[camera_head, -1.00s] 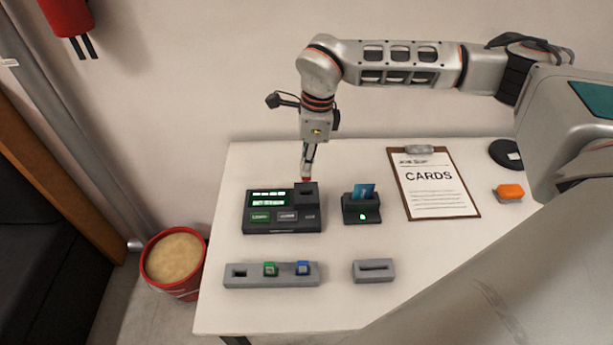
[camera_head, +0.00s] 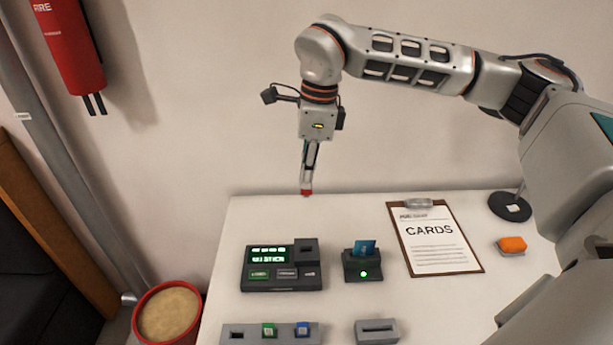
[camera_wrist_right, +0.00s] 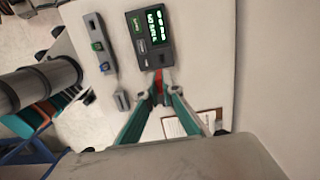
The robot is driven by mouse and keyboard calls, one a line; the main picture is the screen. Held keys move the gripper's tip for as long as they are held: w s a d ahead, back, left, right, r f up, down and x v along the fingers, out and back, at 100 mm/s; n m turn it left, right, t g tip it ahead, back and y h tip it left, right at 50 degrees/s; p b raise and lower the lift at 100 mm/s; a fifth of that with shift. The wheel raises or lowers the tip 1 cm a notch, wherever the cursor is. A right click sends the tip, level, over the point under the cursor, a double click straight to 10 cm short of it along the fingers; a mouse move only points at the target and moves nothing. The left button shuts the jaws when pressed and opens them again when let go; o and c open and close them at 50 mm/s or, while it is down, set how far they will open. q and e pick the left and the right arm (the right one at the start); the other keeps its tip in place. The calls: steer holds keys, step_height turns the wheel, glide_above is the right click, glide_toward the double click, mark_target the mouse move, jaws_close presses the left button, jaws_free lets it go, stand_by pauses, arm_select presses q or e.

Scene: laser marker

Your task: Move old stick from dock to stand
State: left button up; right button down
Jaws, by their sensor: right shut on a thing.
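My right gripper (camera_head: 308,178) points down and is shut on a small red stick (camera_head: 306,192), held in the air above and behind the dock. The red stick also shows between the fingertips in the right wrist view (camera_wrist_right: 158,84). The dock (camera_head: 283,284) is a black box with a green-lit screen and a raised part with a dark slot at its right. The stand (camera_head: 252,334) is a long grey block at the lower edge, with a green stick (camera_head: 268,330), a blue stick (camera_head: 303,329) and an open slot at its left. My left gripper is out of view.
A black card reader (camera_head: 362,268) with a blue card stands right of the dock. A grey single-slot block (camera_head: 376,332) sits in front of it. A clipboard (camera_head: 449,262) and an orange sponge-like item (camera_head: 512,244) lie further right.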

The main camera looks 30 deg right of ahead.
steer(key=shift+p, duration=0.35)
steer(key=shift+a, duration=0.1)
steer(key=s+a, duration=0.5)
steer(key=a, duration=0.6)
steer(key=shift+s+a+b, duration=0.15)
steer(key=shift+s+b, duration=0.25)
steer(key=shift+b, duration=0.05)
stand_by(0.4)
